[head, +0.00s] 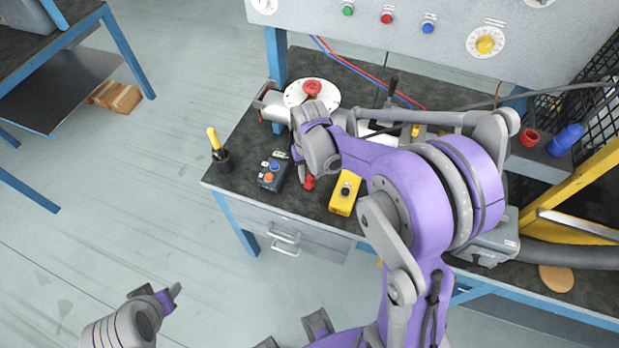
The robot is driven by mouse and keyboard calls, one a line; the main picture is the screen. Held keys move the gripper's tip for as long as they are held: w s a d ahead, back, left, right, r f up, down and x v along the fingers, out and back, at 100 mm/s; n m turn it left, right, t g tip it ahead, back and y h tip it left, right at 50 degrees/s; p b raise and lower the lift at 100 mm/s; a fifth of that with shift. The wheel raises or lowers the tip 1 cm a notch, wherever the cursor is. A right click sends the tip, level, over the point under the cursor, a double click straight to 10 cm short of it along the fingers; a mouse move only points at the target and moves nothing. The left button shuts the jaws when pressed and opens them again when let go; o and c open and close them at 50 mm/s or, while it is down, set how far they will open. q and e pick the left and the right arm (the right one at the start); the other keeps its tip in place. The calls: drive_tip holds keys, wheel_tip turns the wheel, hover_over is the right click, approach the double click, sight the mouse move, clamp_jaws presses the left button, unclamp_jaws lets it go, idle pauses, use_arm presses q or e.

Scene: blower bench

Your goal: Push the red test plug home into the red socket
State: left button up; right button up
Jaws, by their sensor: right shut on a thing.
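My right gripper (311,122) is over the left part of the bench, and its wrist hides most of its fingers. A small red piece (309,181) shows just below the wrist. It may be the red test plug, but I cannot tell whether it is in the jaws. A round red fitting (387,18) on the grey panel, between a green and a blue one, may be the red socket. Nothing is seen in it. My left gripper (175,290) is low at the left, away from the bench, and its finger gap is not clear.
A blue-orange button box (272,174), a yellow box (345,193) and a black holder with a yellow handle (219,151) stand near the front edge. A white disc with a red knob (312,87) is behind. Red and blue parts (566,140) sit at right.

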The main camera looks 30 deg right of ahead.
use_arm(q)
drive_tip(key=shift+r, duration=0.1)
use_arm(e)
drive_tip(key=shift+r, duration=0.15)
clamp_jaws()
use_arm(q)
drive_tip(key=shift+w+r+p, duration=0.3)
drive_tip(key=shift+r+p, duration=0.25)
drive_tip(key=shift+r, duration=0.2)
drive_tip(key=shift+w+r+p, duration=0.3)
drive_tip(key=shift+r+p, duration=0.25)
drive_tip(key=shift+r, duration=0.15)
use_arm(e)
drive_tip(key=shift+r, duration=2.15)
drive_tip(key=shift+r, duration=0.1)
